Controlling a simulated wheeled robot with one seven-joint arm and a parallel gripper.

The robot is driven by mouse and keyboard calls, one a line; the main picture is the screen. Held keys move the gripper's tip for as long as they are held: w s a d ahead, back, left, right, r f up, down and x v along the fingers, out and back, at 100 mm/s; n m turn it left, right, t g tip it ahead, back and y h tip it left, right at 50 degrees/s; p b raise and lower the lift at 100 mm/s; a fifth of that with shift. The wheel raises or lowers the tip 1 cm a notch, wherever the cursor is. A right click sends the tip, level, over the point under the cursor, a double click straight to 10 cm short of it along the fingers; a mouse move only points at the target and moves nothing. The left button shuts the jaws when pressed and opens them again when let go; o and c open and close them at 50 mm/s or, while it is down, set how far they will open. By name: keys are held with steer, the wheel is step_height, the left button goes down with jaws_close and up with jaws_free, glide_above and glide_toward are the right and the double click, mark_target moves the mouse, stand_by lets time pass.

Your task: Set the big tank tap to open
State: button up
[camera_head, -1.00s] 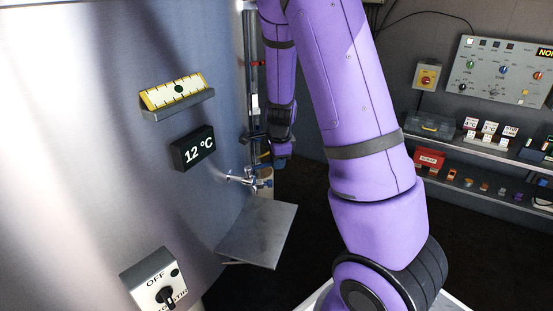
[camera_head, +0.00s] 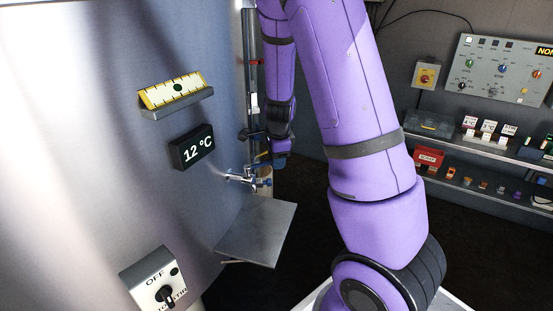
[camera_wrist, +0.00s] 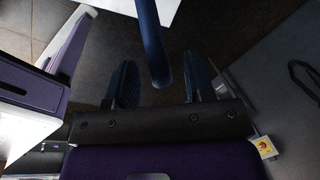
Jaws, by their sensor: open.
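The big tank tap (camera_head: 246,178) is a shiny metal tap with blue parts, low on the side of the steel tank (camera_head: 90,120). My gripper (camera_head: 278,160) hangs just above and to the right of it, pointing down, and its fingers are small and partly hidden in the head view. In the wrist view my gripper (camera_wrist: 163,82) is open, with a dark blue bar (camera_wrist: 153,42) reaching between the two fingers. The bar looks like the tap's lever. Gaps show on both sides of it, and I cannot tell whether either finger touches it.
A grey metal shelf (camera_head: 256,232) juts out below the tap. Shelves with small items and a control panel (camera_head: 503,70) stand at the right.

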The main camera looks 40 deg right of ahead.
step_height(320, 180, up, 10)
steer(key=s, duration=0.1)
steer(key=shift+s+a, duration=0.35)
steer(key=shift+s, duration=0.05)
stand_by(0.5)
steer(key=s+a+r+n+t, duration=0.1)
steer(key=s+a+r+n, duration=0.6)
steer(key=s+n, duration=0.4)
steer(key=s+a+r+n+t, duration=0.2)
steer(key=s+a+r+n, duration=0.6)
steer(key=s+n, duration=0.3)
steer(key=shift+s+a+r+n+y, duration=0.2)
steer(key=shift+s+r+n+y, duration=0.2)
steer(key=shift+s+r, duration=0.3)
steer(key=shift+d, duration=0.1)
stand_by(0.6)
